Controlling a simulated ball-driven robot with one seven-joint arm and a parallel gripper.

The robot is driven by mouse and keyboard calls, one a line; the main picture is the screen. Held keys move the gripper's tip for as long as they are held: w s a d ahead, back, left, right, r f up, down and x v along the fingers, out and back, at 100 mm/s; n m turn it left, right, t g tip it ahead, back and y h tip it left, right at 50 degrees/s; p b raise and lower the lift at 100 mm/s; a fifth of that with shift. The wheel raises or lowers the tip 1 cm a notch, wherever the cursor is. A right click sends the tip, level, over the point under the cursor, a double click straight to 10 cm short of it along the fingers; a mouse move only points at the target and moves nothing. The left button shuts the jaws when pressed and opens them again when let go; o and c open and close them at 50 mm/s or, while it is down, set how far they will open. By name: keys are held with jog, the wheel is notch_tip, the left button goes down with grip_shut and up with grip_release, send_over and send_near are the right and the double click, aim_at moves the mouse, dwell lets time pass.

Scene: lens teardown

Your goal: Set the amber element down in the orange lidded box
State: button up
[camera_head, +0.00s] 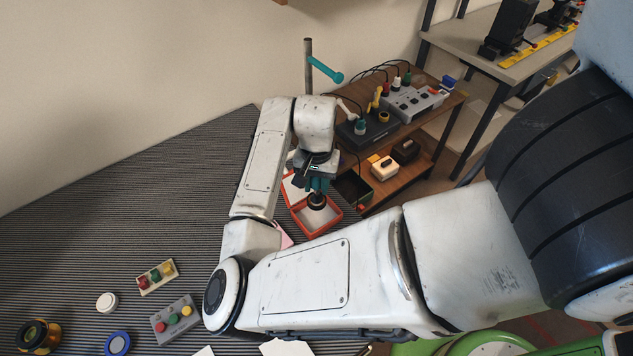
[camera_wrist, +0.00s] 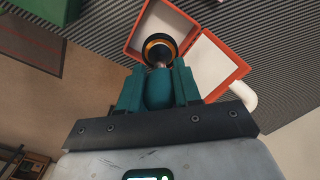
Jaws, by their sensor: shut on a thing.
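My gripper (camera_wrist: 158,80) is shut on a teal bulb-shaped tool (camera_wrist: 158,92), with its fingers on either side. At the tool's far end is a dark round piece with an amber ring (camera_wrist: 159,40), which looks like the amber element. The orange box (camera_wrist: 136,52) is beyond the fingers, its lid (camera_wrist: 238,64) swung open to the right in the wrist view. The round piece overlaps the box's pale inside; whether it touches the floor cannot be told. In the head view my gripper (camera_head: 317,184) points down over the box (camera_head: 328,229), with the dark piece (camera_head: 316,201) at the opening.
A dark green-edged bin (camera_head: 352,190) stands right of the box. A wooden shelf unit (camera_head: 438,118) with devices is behind it. A teal-armed post (camera_head: 308,65) rises at the back. Coloured-button trays (camera_head: 176,320) and a gold-ringed barrel (camera_head: 38,336) lie front left.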

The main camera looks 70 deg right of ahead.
aim_at(317, 198)
jog(key=shift+f+b, duration=1)
jog(key=shift+f, duration=0.75)
jog(key=shift+f, duration=0.35)
jog(key=shift+f+b, duration=0.95)
jog(key=shift+f, duration=0.6)
dwell(1.9)
jog(key=shift+r, duration=0.1)
jog(key=shift+r+p, duration=4.6)
jog(key=shift+r, duration=0.35)
